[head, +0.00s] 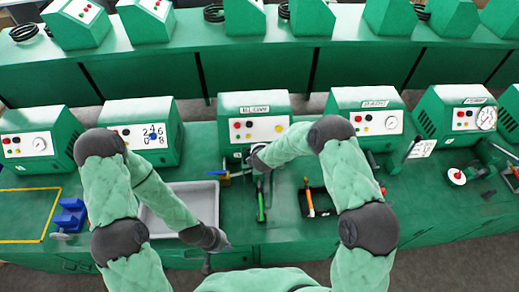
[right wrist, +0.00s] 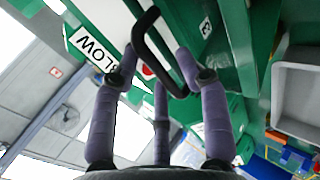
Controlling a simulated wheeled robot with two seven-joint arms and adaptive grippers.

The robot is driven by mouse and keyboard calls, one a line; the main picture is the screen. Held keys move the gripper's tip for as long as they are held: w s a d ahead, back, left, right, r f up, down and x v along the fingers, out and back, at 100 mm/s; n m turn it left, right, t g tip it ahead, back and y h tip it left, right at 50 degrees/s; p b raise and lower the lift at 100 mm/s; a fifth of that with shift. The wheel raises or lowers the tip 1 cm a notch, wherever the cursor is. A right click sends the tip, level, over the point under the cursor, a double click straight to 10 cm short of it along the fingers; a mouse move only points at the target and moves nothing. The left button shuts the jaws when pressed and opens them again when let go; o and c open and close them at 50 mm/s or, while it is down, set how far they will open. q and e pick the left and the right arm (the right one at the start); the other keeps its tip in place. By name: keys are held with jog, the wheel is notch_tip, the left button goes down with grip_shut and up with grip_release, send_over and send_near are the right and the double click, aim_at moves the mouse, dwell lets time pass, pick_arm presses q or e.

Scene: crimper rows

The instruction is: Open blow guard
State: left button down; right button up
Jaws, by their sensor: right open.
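The middle green machine (head: 252,103) has a white label and a panel with red and yellow buttons. In the right wrist view, a label reading BLOW (right wrist: 93,48) shows beside a black bar handle (right wrist: 150,50), which I take to be on the blow guard. My right gripper (right wrist: 158,75) is open, its purple fingers spread on both sides of the handle; I cannot tell whether they touch it. In the head view the right gripper (head: 258,165) is at the machine's front, partly hidden by its wrist. My left gripper (head: 208,260) hangs low by the bench's front edge, away from the machine.
A grey tray (head: 203,190) lies left of the middle machine, partly behind my left arm. A green-handled tool (head: 261,207) and an orange-handled tool (head: 309,203) lie in front. Other green machines (head: 363,115) stand along the bench. A blue holder (head: 70,214) is at left.

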jog(key=v, duration=1)
jog(key=shift+s, duration=0.1)
